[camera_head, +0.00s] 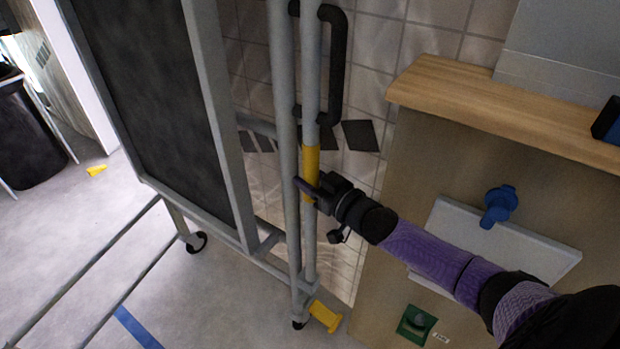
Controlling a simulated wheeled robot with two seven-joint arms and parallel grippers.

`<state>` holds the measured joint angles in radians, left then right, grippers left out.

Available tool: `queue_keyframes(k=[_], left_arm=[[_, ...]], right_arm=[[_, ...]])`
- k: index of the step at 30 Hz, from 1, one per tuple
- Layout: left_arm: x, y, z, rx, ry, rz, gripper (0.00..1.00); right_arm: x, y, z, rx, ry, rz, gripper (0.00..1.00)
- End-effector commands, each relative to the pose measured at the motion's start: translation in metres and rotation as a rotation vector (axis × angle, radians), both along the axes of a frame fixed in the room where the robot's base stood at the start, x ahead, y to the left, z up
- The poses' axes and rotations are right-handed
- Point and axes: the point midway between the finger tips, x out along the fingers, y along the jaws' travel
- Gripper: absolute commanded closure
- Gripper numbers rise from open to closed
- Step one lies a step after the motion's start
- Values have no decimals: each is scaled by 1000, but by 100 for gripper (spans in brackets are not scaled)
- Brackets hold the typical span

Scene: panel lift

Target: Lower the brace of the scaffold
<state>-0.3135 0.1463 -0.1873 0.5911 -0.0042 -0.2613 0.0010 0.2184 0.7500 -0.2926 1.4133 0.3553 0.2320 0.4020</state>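The scaffold is a grey tubular frame (220,120) on castors, with a large dark panel at its left. Two upright grey poles stand close together at its right side. The right-hand pole carries a yellow sleeve (311,158) and appears to be the brace; it is upright. My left gripper is out of view.
A wooden counter (500,100) with a white board (530,248) and blue knob (498,204) stands at the right. A yellow pedal-like piece (325,316) is by the pole foot. Floor at the left is mostly clear.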

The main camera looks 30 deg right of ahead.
Motion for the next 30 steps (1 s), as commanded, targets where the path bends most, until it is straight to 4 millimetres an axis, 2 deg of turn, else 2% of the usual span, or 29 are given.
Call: queue_keyframes(k=[1, 4, 30], left_arm=[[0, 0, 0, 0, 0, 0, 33], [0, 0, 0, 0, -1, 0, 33], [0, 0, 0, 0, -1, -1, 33]], right_arm=[[0, 0, 0, 0, 0, 0, 79], [0, 0, 0, 0, 0, 0, 100], [0, 0, -1, 0, 1, 0, 100]])
